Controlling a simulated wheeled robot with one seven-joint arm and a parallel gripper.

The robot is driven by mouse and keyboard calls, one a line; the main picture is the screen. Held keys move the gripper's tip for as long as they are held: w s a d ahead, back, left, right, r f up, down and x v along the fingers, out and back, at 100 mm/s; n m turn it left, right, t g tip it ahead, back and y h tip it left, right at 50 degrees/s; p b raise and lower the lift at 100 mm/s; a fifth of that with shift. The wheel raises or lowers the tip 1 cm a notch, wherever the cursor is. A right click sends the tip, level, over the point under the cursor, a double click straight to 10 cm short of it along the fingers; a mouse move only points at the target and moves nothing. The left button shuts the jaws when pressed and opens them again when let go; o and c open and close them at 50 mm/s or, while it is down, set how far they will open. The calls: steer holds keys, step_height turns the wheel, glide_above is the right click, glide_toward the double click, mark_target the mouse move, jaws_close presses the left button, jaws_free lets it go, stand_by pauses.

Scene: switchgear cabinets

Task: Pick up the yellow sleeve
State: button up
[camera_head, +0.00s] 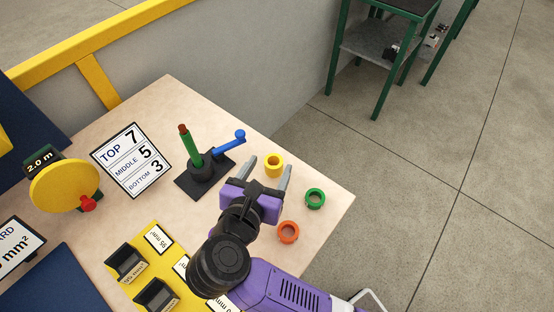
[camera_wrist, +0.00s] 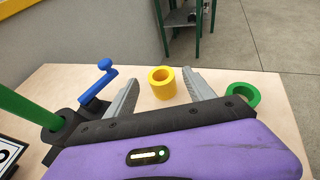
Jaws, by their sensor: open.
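The yellow sleeve (camera_head: 274,167), a short hollow ring, stands upright on the wooden table near its far edge. In the wrist view the yellow sleeve (camera_wrist: 162,84) shows between and beyond my fingers. My gripper (camera_head: 268,166) is open, with its two grey fingers pointing toward the sleeve, one on each side of it in the picture. In the wrist view my gripper (camera_wrist: 160,82) holds nothing. I cannot tell whether the fingers are at the sleeve's height.
A green sleeve (camera_head: 315,198) and an orange sleeve (camera_head: 288,232) stand to the right. A black stand with a green rod (camera_head: 191,148) and blue handle (camera_head: 228,140) is to the left. A sign (camera_head: 131,160) lies beyond. The table's right edge is close.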

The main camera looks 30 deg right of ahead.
mark_target(276, 159)
steer(key=shift+p+x, duration=0.65)
steer(key=shift+x, duration=2.5)
steer(key=shift+s+f, duration=0.1)
jaws_close()
